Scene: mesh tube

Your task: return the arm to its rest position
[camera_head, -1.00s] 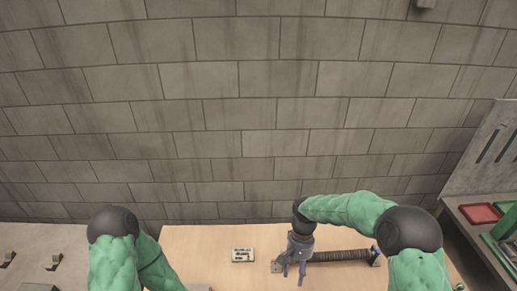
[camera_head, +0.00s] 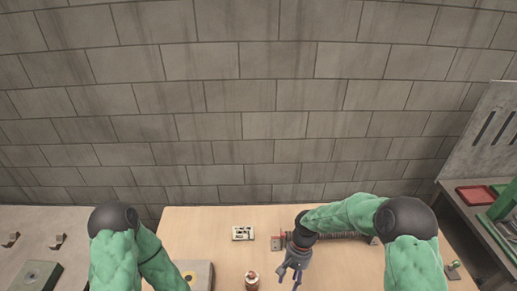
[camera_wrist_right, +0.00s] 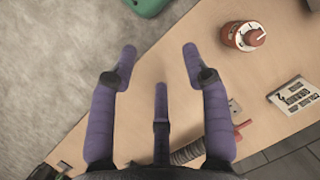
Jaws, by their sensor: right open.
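My right arm (camera_head: 350,213) reaches in from the right over the wooden table, bent at a black joint. Its gripper (camera_head: 290,275) hangs over the table, near the lower edge of the head view. In the right wrist view its purple fingers (camera_wrist_right: 158,55) are spread apart with nothing between them. A dark ribbed tube (camera_head: 345,235) lies behind my right forearm, partly hidden by it. The tube (camera_wrist_right: 188,153) also shows below the fingers in the wrist view. My left arm (camera_head: 130,255) shows at the left, but its gripper is out of view.
A grey plate (camera_head: 195,275) is near my left arm. Side benches hold a red tray (camera_head: 477,195) and hooks (camera_head: 12,240).

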